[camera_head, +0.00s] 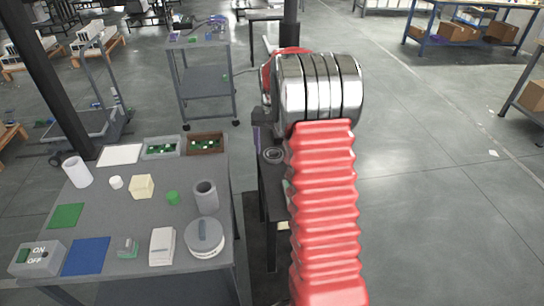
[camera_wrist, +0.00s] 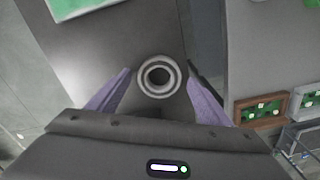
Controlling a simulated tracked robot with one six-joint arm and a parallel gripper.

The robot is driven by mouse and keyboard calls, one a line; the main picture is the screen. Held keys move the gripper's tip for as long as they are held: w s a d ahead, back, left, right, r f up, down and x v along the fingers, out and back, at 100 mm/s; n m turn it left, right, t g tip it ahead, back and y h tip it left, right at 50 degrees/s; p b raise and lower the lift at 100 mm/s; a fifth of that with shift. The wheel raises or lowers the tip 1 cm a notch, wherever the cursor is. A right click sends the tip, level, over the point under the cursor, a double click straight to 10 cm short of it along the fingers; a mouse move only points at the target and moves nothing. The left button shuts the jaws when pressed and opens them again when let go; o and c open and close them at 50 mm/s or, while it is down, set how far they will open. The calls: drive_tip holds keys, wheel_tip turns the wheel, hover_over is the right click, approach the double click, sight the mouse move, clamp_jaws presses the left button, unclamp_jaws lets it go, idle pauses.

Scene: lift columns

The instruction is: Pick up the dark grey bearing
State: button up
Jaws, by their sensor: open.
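The dark grey bearing (camera_head: 274,155) lies flat on a narrow dark table to the right of the main workbench. It is a ring with a dark hole, and part of that table is hidden behind my red arm. In the wrist view the bearing (camera_wrist: 158,91) is between and slightly ahead of the two purple fingers. My gripper (camera_wrist: 158,74) is open, with a finger on either side of the ring and nothing held. The height of the fingers above the table is hard to tell. In the head view my arm mostly hides the gripper.
The grey workbench (camera_head: 95,215) at left holds a grey cylinder (camera_head: 206,197), a round grey lidded item (camera_head: 204,237), a brown tray (camera_head: 206,144) with green parts and several other objects. A gap separates it from the narrow table. A green panel (camera_wrist: 78,5) lies near the bearing.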

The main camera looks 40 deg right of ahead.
drive_tip(key=shift+f, duration=0.25)
drive_tip(key=shift+c, duration=0.5)
drive_tip(key=c, duration=1.3)
drive_tip(key=shift+o, duration=0.2)
drive_tip(key=shift+r, duration=0.15)
wheel_tip(320, 180, up, 10)
drive_tip(key=shift+r, duration=0.45)
idle(0.4)
